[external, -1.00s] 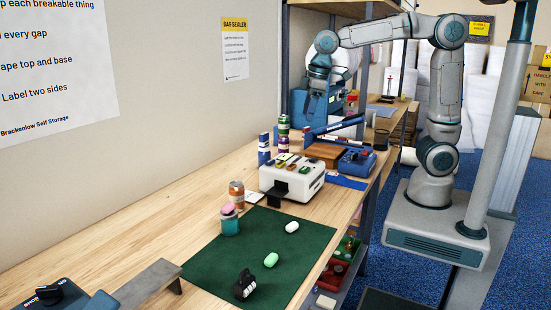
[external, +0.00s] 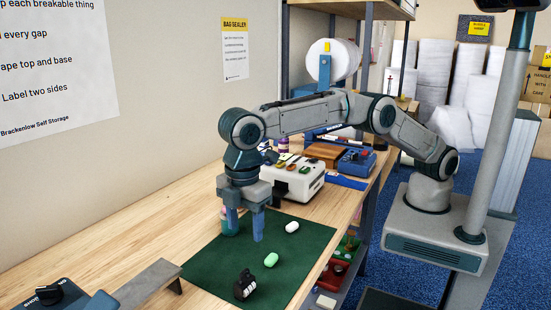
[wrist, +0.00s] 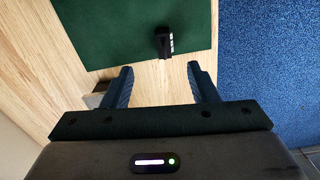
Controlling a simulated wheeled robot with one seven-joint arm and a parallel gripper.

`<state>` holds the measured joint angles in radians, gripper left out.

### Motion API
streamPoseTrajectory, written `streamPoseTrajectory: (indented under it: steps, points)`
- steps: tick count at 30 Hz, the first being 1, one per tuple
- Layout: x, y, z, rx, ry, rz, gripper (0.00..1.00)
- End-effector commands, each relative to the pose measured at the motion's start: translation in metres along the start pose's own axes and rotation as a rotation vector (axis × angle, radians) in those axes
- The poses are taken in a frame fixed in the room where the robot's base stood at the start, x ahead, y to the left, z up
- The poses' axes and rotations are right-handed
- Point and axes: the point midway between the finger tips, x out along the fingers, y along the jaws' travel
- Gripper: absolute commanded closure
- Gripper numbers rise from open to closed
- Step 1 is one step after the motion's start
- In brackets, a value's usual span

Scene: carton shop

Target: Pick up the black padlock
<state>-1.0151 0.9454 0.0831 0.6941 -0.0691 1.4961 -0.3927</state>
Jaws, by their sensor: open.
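The black padlock (external: 245,285) sits on the near part of the green mat (external: 213,262), with small white marks on its side. In the wrist view the padlock (wrist: 161,42) shows at the mat's edge, beyond and between my fingertips. My gripper (external: 245,232) points down above the mat, open and empty, farther back than the padlock and apart from it. In the wrist view my gripper (wrist: 160,72) shows two spread blue fingers with nothing between them.
A green capsule-shaped item (external: 271,260) and a white one (external: 292,227) lie on the mat. A jar (external: 229,222) stands behind my fingers. A white machine (external: 300,185) is behind the mat. A grey metal bar (external: 150,284) is at the left front.

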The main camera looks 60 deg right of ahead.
Motion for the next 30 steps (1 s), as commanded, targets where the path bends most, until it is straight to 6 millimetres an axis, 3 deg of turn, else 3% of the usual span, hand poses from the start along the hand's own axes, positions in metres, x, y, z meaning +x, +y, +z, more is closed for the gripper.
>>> streamPoseTrajectory:
  steps: [6,16,25,30]
  points:
    - [0.020,-0.015,-0.013,-0.038,-0.008,-0.005,0.46]
    - [0.080,-0.015,-0.012,-0.037,-0.010,-0.006,0.46]
    - [0.105,-0.013,-0.013,-0.036,-0.009,-0.006,0.46]
    - [0.129,-0.009,-0.015,-0.037,-0.010,-0.005,0.46]
